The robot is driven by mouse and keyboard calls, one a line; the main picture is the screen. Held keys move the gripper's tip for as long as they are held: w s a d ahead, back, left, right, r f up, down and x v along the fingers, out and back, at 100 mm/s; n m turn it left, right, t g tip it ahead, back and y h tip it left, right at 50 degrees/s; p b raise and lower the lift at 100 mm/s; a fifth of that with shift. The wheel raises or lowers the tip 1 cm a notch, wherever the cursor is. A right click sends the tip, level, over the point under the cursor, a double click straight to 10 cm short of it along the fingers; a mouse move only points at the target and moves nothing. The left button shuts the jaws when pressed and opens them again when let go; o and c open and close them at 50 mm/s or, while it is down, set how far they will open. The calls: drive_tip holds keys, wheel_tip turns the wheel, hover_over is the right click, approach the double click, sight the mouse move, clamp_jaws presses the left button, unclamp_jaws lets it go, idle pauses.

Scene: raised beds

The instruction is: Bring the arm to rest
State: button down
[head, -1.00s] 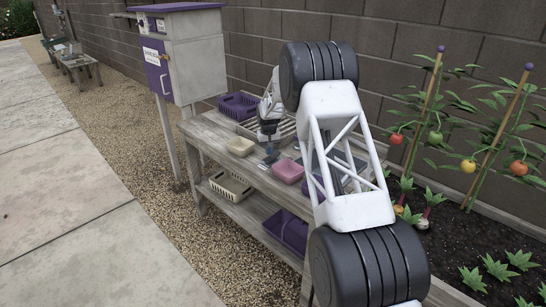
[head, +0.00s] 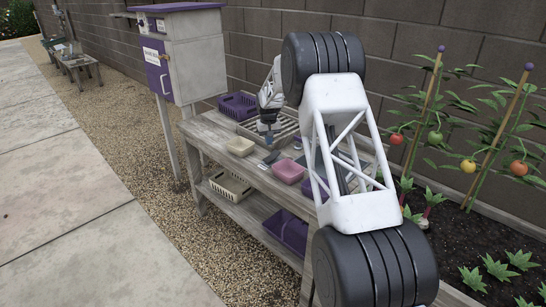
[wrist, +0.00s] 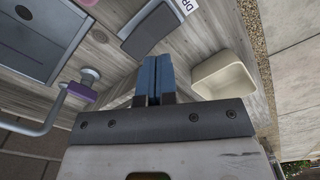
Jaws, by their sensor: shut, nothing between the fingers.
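My gripper (head: 268,138) hangs over the far part of the wooden bench (head: 200,142), pointing down, behind my large arm links in the head view. In the wrist view its blue fingers (wrist: 153,66) are together with nothing between them. A cream bin (wrist: 223,76) lies just to the right of the fingers in the wrist view, apart from them. It also shows in the head view (head: 240,146). Part of the bench top is hidden behind my arm.
A pink bin (head: 288,171) and a purple crate (head: 238,105) stand on the bench. The lower shelf holds a cream basket (head: 231,187) and a purple bin (head: 287,232). Tomato plants (head: 433,137) grow at right. A white-purple cabinet (head: 188,60) stands behind the bench.

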drive_tip(key=shift+r, duration=0.15)
drive_tip(key=s+d+r+m, duration=0.1)
drive_tip(key=s+d+r, duration=0.3)
drive_tip(key=s+r, duration=0.6)
drive_tip(key=s+d+r+t, duration=0.1)
drive_tip(key=s+d+r, duration=0.5)
drive_tip(key=s, duration=0.7)
drive_tip(key=s+d+r+m, duration=0.1)
drive_tip(key=s+d+r, duration=0.2)
drive_tip(key=s+r, duration=0.75)
drive_tip(key=s+d+r+t, duration=0.1)
drive_tip(key=s+d, duration=0.1)
drive_tip(key=s, duration=0.9)
drive_tip(key=s+d+r, duration=0.1)
drive_tip(key=s+d, duration=0.1)
drive_tip(key=s, duration=0.9)
drive_tip(key=s+d+f, duration=0.1)
drive_tip(key=s+f, duration=0.2)
drive_tip(key=s, duration=0.6)
drive_tip(key=s+d+f+m, duration=0.1)
drive_tip(key=s+f, duration=0.1)
drive_tip(key=s, duration=0.8)
drive_tip(key=shift+s+f+t, duration=0.2)
drive_tip(key=shift+f+t, duration=0.1)
drive_tip(key=shift+f, duration=0.1)
drive_tip(key=shift+d, duration=0.1)
